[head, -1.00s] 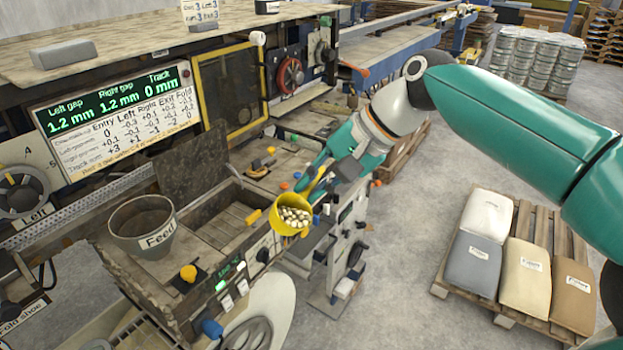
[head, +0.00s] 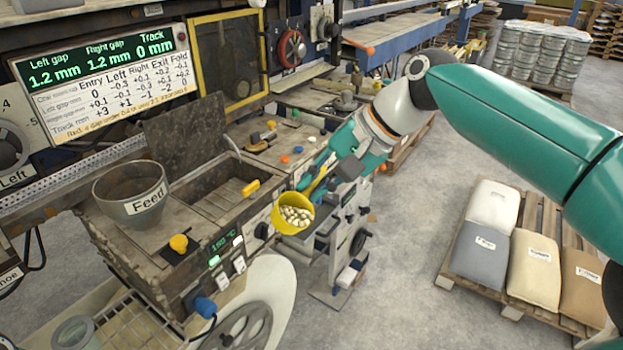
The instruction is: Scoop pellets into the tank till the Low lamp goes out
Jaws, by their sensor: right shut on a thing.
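A yellow scoop (head: 290,224) full of pale pellets (head: 296,215) hangs in the air in front of the machine. My right gripper (head: 322,178) is shut on the scoop's handle, and the scoop is roughly level. The tank (head: 212,188) is an open rectangular box with a dark raised lid (head: 186,136) behind it, to the left of the scoop. A grey feed hopper (head: 131,195), labelled Feed, stands left of the tank. I cannot make out the Low lamp for certain. My left gripper is out of view.
A display panel (head: 107,82) shows gap and track values. A yellow knob (head: 178,243), a blue-handled part (head: 205,307) and a handwheel (head: 240,325) are on the machine's front. A pallet with several sacks (head: 481,247) stands at right. Open floor lies between.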

